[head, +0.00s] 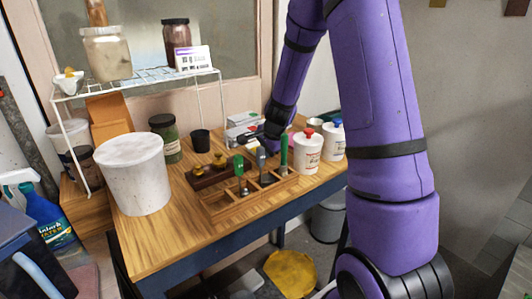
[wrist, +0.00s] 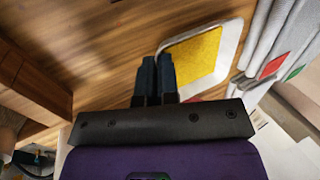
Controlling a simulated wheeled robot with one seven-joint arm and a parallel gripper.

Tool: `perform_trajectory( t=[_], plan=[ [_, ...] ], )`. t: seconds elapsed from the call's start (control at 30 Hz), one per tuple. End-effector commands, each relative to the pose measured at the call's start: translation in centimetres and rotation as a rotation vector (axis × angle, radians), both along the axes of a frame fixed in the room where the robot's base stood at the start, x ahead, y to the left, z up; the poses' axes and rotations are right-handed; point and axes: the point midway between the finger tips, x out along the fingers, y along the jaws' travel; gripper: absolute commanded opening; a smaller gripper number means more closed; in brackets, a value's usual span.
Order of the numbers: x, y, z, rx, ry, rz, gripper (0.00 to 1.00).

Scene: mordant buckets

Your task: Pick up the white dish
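The white dish (wrist: 238,38) shows in the wrist view as a shallow, rounded-corner dish with a yellow inside, over or on the brown wood tabletop. My gripper (wrist: 157,58) is at its left edge. The two dark fingers are close together, one outside the dish and one over its inside, with the rim running between the tips. Whether the dish is lifted I cannot tell. In the head view my gripper (head: 275,128) is low over the back of the table, behind the wooden organizer, and I cannot make out the dish there.
A wooden organizer (head: 228,212) with upright tools stands in front of my gripper. White bottles (head: 308,152) are to its right; a green jar (head: 167,140), a black cup (head: 200,142) and a white bucket (head: 137,178) are to the left. A wire rack (head: 140,80) stands behind the bucket.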

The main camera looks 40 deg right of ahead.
Motion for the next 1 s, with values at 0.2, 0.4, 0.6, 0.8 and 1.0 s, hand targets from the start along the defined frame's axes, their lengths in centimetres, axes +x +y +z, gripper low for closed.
perform_trajectory(
  t=[0.2,0.4,0.6,0.8,1.0],
  plan=[
    [0.0,0.0,-0.2,0.0,0.0,0.0,0.27],
    [0.0,0.0,-0.2,0.0,0.0,0.0,0.28],
    [-0.1,0.0,0.3,0.0,-0.001,0.001,0.28],
    [-1.1,0.0,2.9,-0.002,-0.003,0.001,0.28],
    [-2.6,0.0,6.4,-0.001,-0.004,0.002,0.28]
  ],
)
